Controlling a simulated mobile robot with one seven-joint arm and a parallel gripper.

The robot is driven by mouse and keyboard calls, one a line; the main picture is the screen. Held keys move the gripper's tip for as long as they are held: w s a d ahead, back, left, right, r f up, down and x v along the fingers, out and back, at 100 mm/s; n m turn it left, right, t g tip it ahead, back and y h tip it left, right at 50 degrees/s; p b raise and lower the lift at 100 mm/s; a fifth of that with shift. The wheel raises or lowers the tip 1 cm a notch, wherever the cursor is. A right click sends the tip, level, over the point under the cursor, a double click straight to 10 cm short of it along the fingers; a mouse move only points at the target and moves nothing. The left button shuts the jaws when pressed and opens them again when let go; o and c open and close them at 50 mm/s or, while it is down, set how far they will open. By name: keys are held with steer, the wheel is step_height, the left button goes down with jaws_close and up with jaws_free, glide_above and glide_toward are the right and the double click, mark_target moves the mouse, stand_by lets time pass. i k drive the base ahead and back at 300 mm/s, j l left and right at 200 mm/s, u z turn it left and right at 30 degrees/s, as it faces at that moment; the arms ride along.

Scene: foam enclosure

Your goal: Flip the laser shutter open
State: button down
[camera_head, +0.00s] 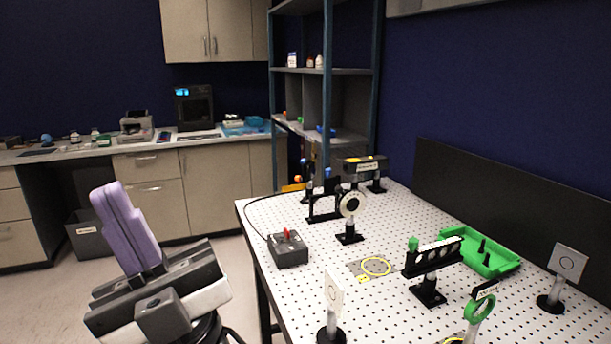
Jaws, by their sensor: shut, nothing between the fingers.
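My gripper (108,188) shows at the left, its two purple fingers pressed together and pointing up. It is empty and apart from the perforated optical table (330,262), to the left of it. A black laser-like unit (363,166) with a white label sits at the back of the table. In front of it stands a black mount with an upright plate (324,204) and a blue-topped part; it may be the shutter, but its flap position cannot be told.
A dark control box (288,250) with a red switch sits at the table's left edge, with a cable behind it. A black rail mount (430,270), a green tray (486,252) and white target cards stand at the right and front. A dark panel (510,210) borders the right side.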

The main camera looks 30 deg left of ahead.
mark_target(330, 183)
steer(key=i+j, duration=0.1)
steer(key=j, duration=0.5)
steer(key=i+j, duration=0.1)
steer(key=j, duration=0.45)
steer(key=i+j, duration=0.1)
steer(key=j, duration=0.5)
steer(key=i+j, duration=0.1)
steer(key=j, duration=0.5)
steer(key=i+j, duration=0.1)
steer(key=j, duration=0.5)
steer(key=i+j, duration=0.1)
steer(key=j, duration=0.45)
steer(key=i, duration=1)
steer(key=l+z, duration=0.05)
